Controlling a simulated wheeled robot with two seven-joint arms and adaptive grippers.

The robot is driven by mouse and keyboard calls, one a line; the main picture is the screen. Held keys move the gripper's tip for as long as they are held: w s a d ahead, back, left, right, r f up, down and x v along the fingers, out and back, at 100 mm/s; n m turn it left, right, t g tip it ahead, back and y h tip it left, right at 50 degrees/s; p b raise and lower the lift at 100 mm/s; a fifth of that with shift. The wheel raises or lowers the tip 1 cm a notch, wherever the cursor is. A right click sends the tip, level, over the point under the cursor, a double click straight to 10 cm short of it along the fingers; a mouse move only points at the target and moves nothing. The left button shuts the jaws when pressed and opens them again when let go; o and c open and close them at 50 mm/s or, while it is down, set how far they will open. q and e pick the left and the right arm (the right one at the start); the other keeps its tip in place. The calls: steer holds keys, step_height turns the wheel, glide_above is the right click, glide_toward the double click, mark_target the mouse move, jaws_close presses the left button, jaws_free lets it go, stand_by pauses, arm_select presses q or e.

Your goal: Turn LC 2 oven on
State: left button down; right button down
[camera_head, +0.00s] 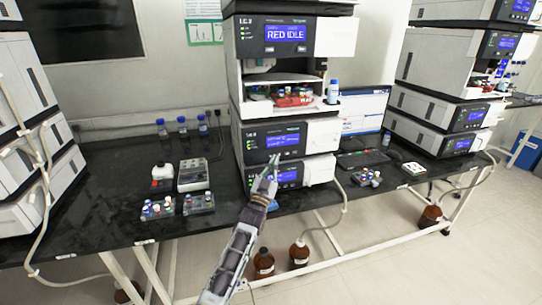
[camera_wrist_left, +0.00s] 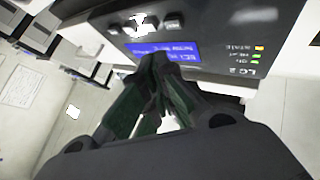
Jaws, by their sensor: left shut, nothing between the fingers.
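The middle instrument stack shows in the head view. One of its modules (camera_head: 322,136) has a dark front panel with a lit blue display (camera_head: 285,141). My left gripper (camera_head: 272,162) is shut and empty, its fingertips at the lower edge of that panel, over the top of the module below. In the left wrist view, the panel (camera_wrist_left: 225,30) appears upside down, marked "LC 2". It has a lit blue display (camera_wrist_left: 170,52), small status lights and buttons (camera_wrist_left: 172,20). The left gripper (camera_wrist_left: 158,62) covers part of the display there. Contact with the panel cannot be told. My right gripper is in neither view.
Above is a module showing "RED IDLE" (camera_head: 287,34) and a shelf of vials (camera_head: 290,97). A lower module's display (camera_head: 287,176) is close beneath the gripper. Vial racks (camera_head: 162,208) stand left, a keyboard (camera_head: 362,159) right. Brown bottles (camera_head: 299,253) stand below the bench.

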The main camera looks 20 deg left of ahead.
arm_select(q)
steer(key=s+d, duration=0.1)
steer(key=s+p, duration=0.1)
steer(key=shift+s+d, duration=0.3)
steer(key=shift+d, duration=0.05)
steer(key=shift+f, duration=0.15)
stand_by(0.7)
